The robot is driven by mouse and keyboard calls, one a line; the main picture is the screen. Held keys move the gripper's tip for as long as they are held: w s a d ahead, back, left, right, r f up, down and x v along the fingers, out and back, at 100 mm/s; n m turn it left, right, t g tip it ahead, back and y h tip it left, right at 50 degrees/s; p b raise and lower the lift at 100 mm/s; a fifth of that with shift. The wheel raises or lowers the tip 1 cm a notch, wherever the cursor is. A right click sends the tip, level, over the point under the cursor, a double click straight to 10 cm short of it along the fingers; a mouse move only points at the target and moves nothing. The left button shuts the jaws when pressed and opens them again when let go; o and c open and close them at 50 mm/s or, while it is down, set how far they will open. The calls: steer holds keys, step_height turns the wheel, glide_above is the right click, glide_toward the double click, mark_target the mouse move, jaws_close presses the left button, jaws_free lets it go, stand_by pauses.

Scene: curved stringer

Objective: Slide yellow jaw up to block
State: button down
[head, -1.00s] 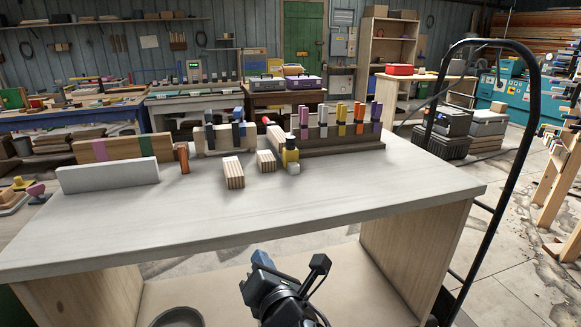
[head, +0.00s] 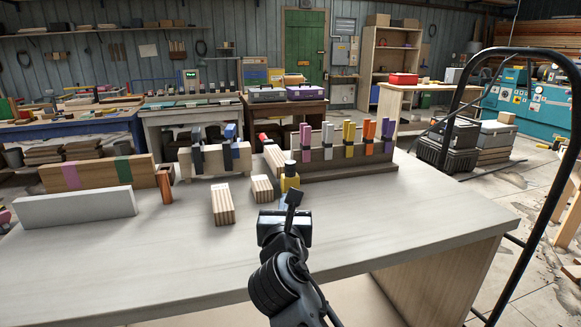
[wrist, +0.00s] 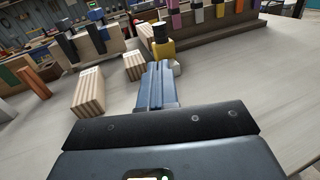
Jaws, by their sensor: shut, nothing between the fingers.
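The yellow jaw (head: 290,183), with a black top, stands on the bench near the end of a pale wooden strip (head: 273,158). It also shows in the wrist view (wrist: 163,50). A small pale block (wrist: 176,67) sits low beside it, to its right in the wrist view. Two striped wooden blocks, a nearer one (head: 222,205) and a farther one (head: 262,188), stand to its left. My gripper (wrist: 157,66) is shut and empty, its blue fingers pointing at the yellow jaw's near side. I cannot tell whether they touch it.
A dark wooden rack with several coloured clamps (head: 350,163) stands behind to the right. A white board (head: 75,207) and an orange-brown post (head: 165,185) stand at the left. The bench top (head: 400,215) is bare at the right and front.

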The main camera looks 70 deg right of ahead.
mark_target(288, 167)
steer(key=shift+w+d, duration=0.25)
steer(key=shift+d, duration=0.45)
steer(key=p+x, duration=0.1)
steer(key=x, duration=1.2)
steer(key=shift+d, duration=0.1)
steer(key=shift+w+d+r+p, duration=0.2)
steer(key=shift+w+d+p, duration=0.15)
steer(key=shift+p, duration=0.15)
steer(key=shift+w+d+f+p, duration=0.1)
steer(key=shift+w+d+p, duration=0.25)
steer(key=shift+d, duration=0.2)
steer(key=shift+a, duration=0.15)
